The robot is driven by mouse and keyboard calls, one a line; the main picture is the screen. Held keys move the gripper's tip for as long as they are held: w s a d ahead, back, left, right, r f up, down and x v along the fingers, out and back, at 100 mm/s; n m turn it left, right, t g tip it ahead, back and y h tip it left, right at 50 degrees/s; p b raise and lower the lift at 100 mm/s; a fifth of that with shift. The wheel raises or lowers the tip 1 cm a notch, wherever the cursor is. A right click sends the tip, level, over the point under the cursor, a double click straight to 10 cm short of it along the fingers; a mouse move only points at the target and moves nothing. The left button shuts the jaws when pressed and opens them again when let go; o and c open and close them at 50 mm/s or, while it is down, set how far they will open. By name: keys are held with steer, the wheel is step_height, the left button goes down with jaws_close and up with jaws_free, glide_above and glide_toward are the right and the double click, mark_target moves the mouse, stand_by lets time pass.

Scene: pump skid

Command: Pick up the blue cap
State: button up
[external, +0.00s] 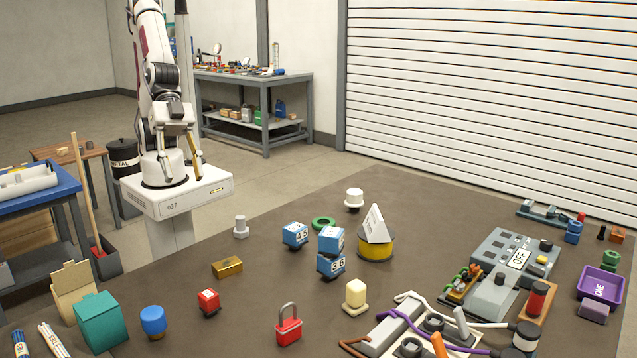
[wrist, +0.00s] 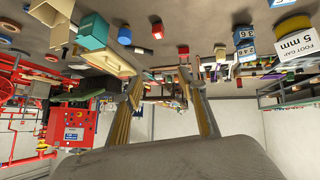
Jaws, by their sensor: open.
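The blue cap (external: 153,320) stands upright on the brown table at the front left of the external view, to the right of a teal box (external: 103,320). The cap also shows in the wrist view (wrist: 124,36), near the top, between the teal box and a small red block. The wrist picture appears upside down. My gripper (wrist: 163,78) is open, with its two gold-padded fingers apart and nothing between them. In the external view my arm is folded up over its white base, well behind and far from the cap.
A red block (external: 208,302), a brass block (external: 227,267) and a red padlock (external: 288,328) stand right of the cap. Blue numbered cubes (external: 295,235) sit mid-table. An open cardboard box (external: 72,285) is behind the teal box. Bare table lies between these things.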

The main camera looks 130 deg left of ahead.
steer(key=w+d+f+t, duration=0.2)
steer(key=w+d+f, duration=0.5)
steer(key=d, duration=0.2)
steer(key=t, duration=0.2)
glide_toward(149, 309)
steer(key=w, duration=0.3)
steer(key=shift+w+d+f+m+y, duration=0.1)
steer(key=shift+w+f+m+y, duration=0.2)
steer(key=shift+w+f, duration=0.1)
steer(key=shift+s+d+f+t, duration=0.2)
steer(key=shift+d+f+t, duration=0.15)
steer(key=shift+f+t, duration=0.25)
steer(key=shift+f, duration=0.1)
steer(key=shift+x, duration=1.35)
steer(key=shift+f+x, duration=0.2)
steer(key=shift+x, duration=1.05)
steer(key=shift+f+x, duration=0.15)
steer(key=shift+x, duration=1.15)
